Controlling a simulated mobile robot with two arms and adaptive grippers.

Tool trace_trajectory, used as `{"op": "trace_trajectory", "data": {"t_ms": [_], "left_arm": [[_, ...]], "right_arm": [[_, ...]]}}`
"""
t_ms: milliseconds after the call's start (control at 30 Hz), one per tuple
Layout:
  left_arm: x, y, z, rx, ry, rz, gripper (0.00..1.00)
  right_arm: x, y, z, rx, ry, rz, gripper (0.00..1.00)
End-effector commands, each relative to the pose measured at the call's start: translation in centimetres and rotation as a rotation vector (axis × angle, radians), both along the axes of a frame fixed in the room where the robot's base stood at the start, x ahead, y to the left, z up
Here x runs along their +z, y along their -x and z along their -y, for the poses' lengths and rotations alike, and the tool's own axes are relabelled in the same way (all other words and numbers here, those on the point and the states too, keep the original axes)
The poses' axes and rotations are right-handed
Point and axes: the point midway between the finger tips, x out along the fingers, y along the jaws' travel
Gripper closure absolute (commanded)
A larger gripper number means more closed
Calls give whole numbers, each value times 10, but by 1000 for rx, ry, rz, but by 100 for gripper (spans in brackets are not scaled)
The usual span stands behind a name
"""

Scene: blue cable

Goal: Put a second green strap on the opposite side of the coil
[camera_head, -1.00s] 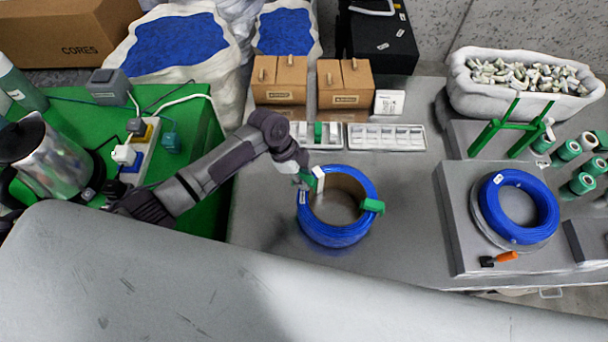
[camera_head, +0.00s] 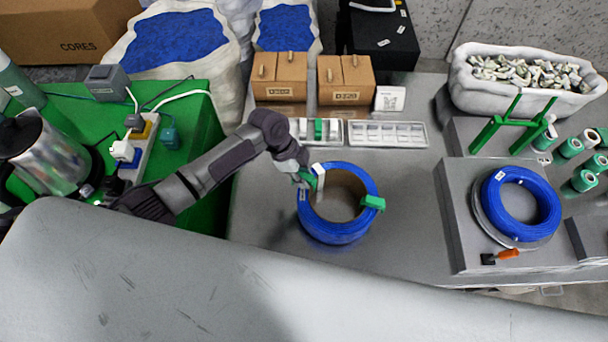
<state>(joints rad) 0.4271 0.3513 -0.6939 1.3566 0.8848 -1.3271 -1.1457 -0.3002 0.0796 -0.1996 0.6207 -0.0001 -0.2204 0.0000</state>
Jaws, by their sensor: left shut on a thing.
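A blue cable coil (camera_head: 336,230) lies flat on the grey table. One green strap (camera_head: 373,203) sits over its right side. My left gripper (camera_head: 309,180) is at the coil's upper left rim, roughly across from that strap. It is shut on a second green strap (camera_head: 301,177), which is small and partly hidden by the gripper. A white piece (camera_head: 319,176) shows beside the fingers. I cannot tell whether the held strap wraps the cable or only touches it. My right gripper is not in view.
Trays (camera_head: 387,134) and brown boxes (camera_head: 345,80) stand behind the coil. Green-and-white rolls (camera_head: 570,149) stand far right. Table right of the coil is clear.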

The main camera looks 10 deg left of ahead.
Motion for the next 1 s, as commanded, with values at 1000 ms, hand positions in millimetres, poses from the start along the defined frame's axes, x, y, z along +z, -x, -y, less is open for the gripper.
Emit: {"op": "trace_trajectory", "data": {"t_ms": [1000], "left_arm": [[-18, 0, 0, 0, 0, 0, 92]], "right_arm": [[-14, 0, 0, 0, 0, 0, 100]]}}
